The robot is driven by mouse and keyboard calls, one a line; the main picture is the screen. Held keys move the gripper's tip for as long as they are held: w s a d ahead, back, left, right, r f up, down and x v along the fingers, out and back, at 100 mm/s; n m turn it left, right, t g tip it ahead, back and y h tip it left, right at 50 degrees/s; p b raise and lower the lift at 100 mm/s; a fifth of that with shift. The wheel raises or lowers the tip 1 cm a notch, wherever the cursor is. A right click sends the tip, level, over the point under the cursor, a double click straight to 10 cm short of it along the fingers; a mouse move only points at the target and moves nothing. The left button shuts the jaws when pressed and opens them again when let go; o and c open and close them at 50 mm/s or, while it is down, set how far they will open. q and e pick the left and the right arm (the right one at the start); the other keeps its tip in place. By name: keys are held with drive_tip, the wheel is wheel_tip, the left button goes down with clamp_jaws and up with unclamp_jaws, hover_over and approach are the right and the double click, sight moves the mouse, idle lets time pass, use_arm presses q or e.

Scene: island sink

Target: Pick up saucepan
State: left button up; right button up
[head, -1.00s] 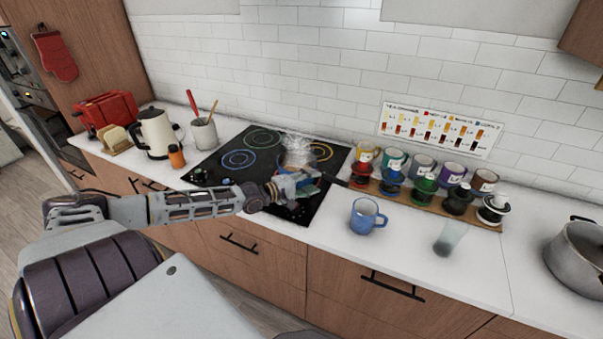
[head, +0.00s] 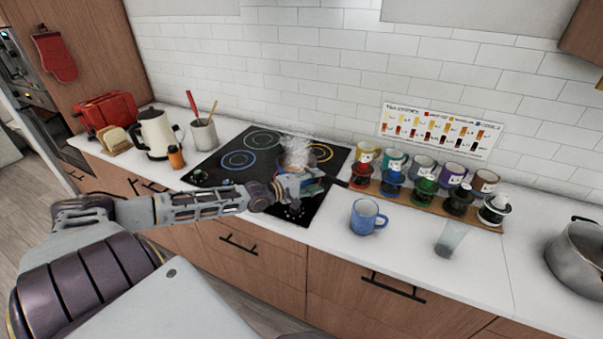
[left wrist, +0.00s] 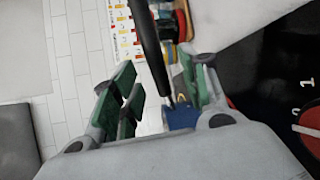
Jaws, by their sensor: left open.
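The saucepan (head: 297,160) sits on the black cooktop at its right rear, with pale steam above it. My left gripper partly covers it in the head view. Its dark handle (head: 335,181) points right toward the mug rack. My left gripper (head: 314,177) is open beside the pan at the handle. In the left wrist view, the long black handle (left wrist: 148,42) runs between the spread green-padded fingers of the gripper (left wrist: 164,75). I cannot tell whether either finger touches it. The pan's body is not clearly seen there. My right gripper is not in view.
A rack (head: 420,197) of colored mugs and drippers stands right of the handle. A blue mug (head: 367,217) and a glass (head: 449,240) stand on the counter, with a large metal pot (head: 578,258) far right. A utensil crock (head: 203,135) and kettle (head: 157,134) stand left.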

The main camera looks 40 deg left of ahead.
sight(325, 177)
use_arm(q)
drive_tip(key=shift+w, duration=0.1)
drive_tip(key=shift+a+b+x, duration=0.15)
drive_tip(key=shift+x, duration=0.6)
drive_tip(key=shift+a+b+x, duration=0.15)
drive_tip(key=shift+x, duration=1.65)
drive_tip(key=shift+r, duration=0.1)
drive_tip(key=shift+c, duration=0.4)
clamp_jaws()
drive_tip(key=shift+r, duration=0.1)
